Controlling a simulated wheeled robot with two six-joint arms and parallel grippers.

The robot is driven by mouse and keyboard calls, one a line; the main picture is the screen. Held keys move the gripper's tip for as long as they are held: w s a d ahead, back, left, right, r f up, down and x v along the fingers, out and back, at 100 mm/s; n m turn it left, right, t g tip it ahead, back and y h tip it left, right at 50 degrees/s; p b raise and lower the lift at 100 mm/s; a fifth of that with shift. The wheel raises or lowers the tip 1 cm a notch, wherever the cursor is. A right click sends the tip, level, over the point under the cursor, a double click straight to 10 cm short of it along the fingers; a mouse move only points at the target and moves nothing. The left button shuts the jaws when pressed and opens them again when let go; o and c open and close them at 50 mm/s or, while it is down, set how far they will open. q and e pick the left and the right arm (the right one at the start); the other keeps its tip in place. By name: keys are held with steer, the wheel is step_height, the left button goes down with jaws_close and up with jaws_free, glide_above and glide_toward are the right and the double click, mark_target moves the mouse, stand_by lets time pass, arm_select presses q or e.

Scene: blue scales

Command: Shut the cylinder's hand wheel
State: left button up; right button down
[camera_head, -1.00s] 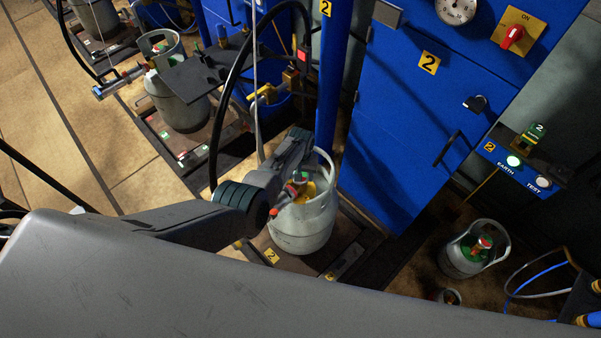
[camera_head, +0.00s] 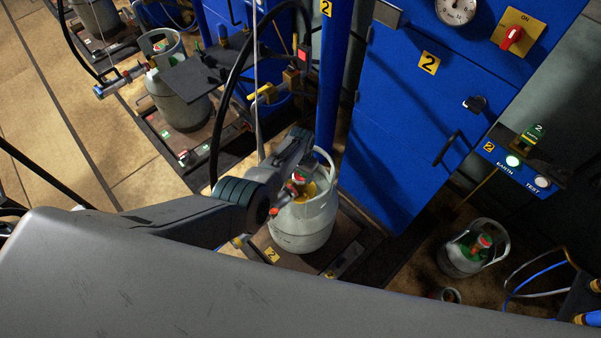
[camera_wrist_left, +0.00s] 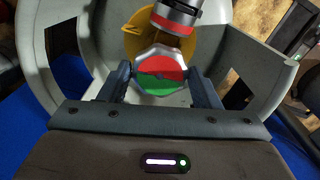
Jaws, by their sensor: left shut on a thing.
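The grey gas cylinder (camera_head: 301,222) stands upright on the scale marked 2, below the middle of the head view. Its hand wheel (camera_wrist_left: 160,74), with a red and green top and a silver rim, shows in the left wrist view, inside the cylinder's collar (camera_wrist_left: 215,50). My left gripper (camera_wrist_left: 160,80) is shut on the hand wheel, with one finger on each side of it. In the head view my left gripper (camera_head: 297,160) reaches over the cylinder's top and partly hides the wheel. A connector with a red ring (camera_wrist_left: 174,17) sits just beyond the wheel. My right gripper is not in view.
A blue cabinet (camera_head: 400,130) stands right of the cylinder, and a blue post (camera_head: 329,80) behind it. A black hose (camera_head: 228,100) arches close to my left arm. Another cylinder (camera_head: 180,100) stands at upper left, and a small one (camera_head: 470,255) on the floor at right.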

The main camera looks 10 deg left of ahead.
mark_target(301, 176)
arm_select(q)
steer(key=shift+s, duration=0.1)
steer(key=o, duration=1)
step_height(301, 176, up, 11)
steer(key=p, duration=0.3)
steer(key=shift+f, duration=0.15)
